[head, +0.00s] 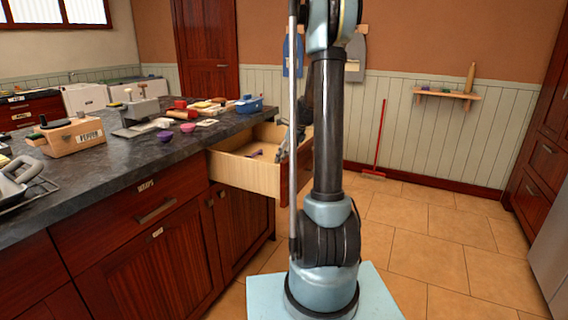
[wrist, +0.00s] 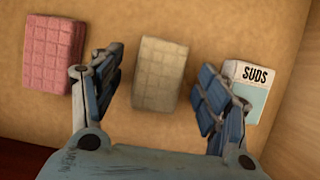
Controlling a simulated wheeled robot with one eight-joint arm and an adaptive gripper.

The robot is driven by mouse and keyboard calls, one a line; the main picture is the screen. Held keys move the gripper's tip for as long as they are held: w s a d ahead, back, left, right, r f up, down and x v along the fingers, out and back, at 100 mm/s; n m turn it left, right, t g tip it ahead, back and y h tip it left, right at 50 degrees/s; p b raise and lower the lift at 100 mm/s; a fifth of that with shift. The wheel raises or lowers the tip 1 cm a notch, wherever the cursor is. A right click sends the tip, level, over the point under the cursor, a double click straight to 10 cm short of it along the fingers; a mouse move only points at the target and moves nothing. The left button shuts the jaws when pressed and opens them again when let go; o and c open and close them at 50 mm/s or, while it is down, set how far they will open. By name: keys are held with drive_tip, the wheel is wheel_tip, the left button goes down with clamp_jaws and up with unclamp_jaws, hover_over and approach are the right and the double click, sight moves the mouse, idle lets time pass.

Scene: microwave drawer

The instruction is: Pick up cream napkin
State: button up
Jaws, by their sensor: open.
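The cream napkin (wrist: 160,75) is a quilted pale block shape lying flat on the wooden drawer floor in the wrist view. My gripper (wrist: 158,88) is open above it, with one finger on each side of the napkin and nothing between them held. The gap between napkin and fingers is visible on both sides. In the head view my gripper (head: 282,150) is over the open drawer (head: 243,172), partly hidden by my arm. The napkin cannot be made out in the head view.
A pink quilted napkin (wrist: 54,54) lies left of the left finger. A white and teal SUDS box (wrist: 248,88) sits close by the right finger. The drawer wall (wrist: 298,120) rises at right. The dark countertop (head: 110,160) beside the drawer holds many items.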

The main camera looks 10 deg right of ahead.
drive_tip(key=shift+f, duration=0.1)
drive_tip(key=shift+c, duration=0.3)
drive_tip(key=c, duration=1)
wheel_tip(320, 180, up, 10)
